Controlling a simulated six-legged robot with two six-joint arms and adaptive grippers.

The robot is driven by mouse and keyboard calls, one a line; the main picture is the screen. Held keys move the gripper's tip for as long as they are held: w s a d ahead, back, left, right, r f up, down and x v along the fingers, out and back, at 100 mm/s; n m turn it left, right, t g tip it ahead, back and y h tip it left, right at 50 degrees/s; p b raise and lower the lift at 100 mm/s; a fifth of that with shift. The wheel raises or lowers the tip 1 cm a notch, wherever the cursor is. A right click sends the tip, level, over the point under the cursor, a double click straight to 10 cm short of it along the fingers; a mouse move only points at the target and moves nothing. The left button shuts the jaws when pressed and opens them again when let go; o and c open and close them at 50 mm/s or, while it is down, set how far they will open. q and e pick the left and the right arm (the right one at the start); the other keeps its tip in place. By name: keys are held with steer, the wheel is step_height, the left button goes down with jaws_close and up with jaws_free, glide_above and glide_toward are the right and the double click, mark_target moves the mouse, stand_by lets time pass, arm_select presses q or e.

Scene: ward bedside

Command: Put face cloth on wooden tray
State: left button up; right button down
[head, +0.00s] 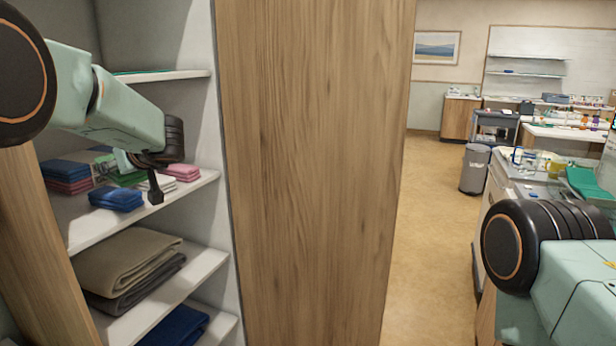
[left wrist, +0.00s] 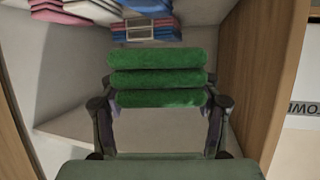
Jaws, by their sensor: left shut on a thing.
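A green face cloth (left wrist: 156,78), folded in three thick layers, sits between the two fingers of my left gripper (left wrist: 160,105) in the left wrist view. The fingers are shut on its sides. In the head view my left gripper (head: 148,183) is inside the open cupboard at the cloth shelf, partly hidden by its own wrist. Green cloth (head: 127,179) shows beside it there. My right arm enters at the lower right, but its gripper is outside the picture. I cannot make out a wooden tray in either view.
The shelf (head: 88,232) also holds blue cloths (head: 117,199), pink cloths (head: 182,172) and a blue and red stack (head: 67,177). Folded blankets (head: 130,262) lie below. A wooden cupboard panel (head: 310,170) stands right of the arm. A bin (head: 474,168) and open floor lie beyond.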

arm_select(q)
steer(key=shift+w+f+m+t+h, duration=0.25)
steer(key=shift+w+m+t+h, duration=0.1)
steer(key=shift+m+t+h, duration=0.15)
steer(key=s+d+f+m+t+h+b, duration=0.1)
steer(key=s+d+f+m+h, duration=0.35)
steer(key=f, duration=0.35)
steer(key=s+d+f+m+t+h+b, duration=0.1)
steer(key=s+d+f+m+h+b, duration=0.15)
steer(key=f+m+h, duration=0.45)
steer(key=s+d+f+m+t+h+b, duration=0.1)
steer(key=s+d+f+m+h, duration=0.3)
steer(key=f, duration=0.5)
steer(key=s+d+f+m+g+h+b, duration=0.2)
steer(key=s+d, duration=0.3)
steer(key=s, duration=0.4)
steer(key=s+d+f+m+g+h+b, duration=0.2)
steer(key=s+d+f, duration=0.3)
steer(key=s, duration=0.5)
steer(key=shift+f+m+h+b, duration=0.15)
steer(key=shift+m+h+b, duration=0.3)
steer(key=shift+h+b, duration=0.3)
steer(key=shift+d+g, duration=0.15)
steer(key=shift+g, duration=0.15)
